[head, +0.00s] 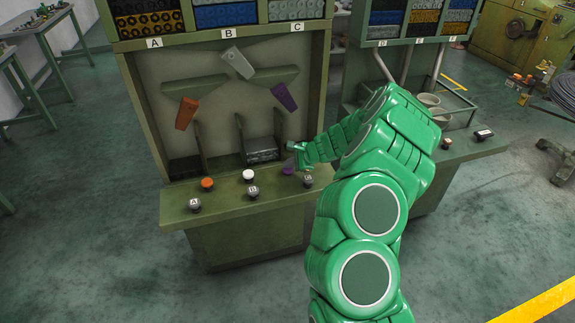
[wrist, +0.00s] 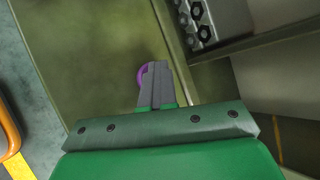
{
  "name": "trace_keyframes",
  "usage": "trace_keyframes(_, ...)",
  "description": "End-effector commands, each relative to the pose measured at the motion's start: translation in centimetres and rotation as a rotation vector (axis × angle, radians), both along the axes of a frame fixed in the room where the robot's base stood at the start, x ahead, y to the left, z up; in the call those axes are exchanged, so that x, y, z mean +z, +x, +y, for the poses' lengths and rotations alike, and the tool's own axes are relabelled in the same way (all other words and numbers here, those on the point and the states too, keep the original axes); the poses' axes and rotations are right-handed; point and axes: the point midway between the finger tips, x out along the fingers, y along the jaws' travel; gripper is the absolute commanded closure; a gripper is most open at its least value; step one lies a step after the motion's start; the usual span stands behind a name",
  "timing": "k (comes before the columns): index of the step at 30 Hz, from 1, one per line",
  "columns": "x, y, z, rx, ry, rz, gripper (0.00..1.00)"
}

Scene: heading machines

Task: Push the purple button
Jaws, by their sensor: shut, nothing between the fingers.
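The purple button (head: 287,170) sits on the front ledge of the green machine, to the right of the white button (head: 249,175) and the orange button (head: 207,183). My gripper (head: 293,150) is just above and behind the purple button in the head view. In the wrist view, my gripper's grey fingers (wrist: 156,84) are shut and empty. They cover most of the purple button (wrist: 143,76), and only its left rim shows. I cannot tell whether the fingertips touch it.
Dark knobs marked A (head: 195,205), B (head: 253,192) and another (head: 308,181) stand along the ledge's front edge. The machine's back panel (head: 232,125) carries orange, grey and purple flaps. A second machine (head: 465,150) stands to the right.

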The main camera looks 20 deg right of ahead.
Motion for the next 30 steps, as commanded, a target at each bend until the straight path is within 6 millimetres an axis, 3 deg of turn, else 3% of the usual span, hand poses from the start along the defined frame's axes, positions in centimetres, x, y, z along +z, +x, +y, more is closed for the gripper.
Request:
trace_keyframes(5,0.0,-0.2,0.1,0.002,0.001,0.005,1.0)
trace_keyframes(30,6.0,0.0,0.0,0.0,0.002,-0.001,1.0)
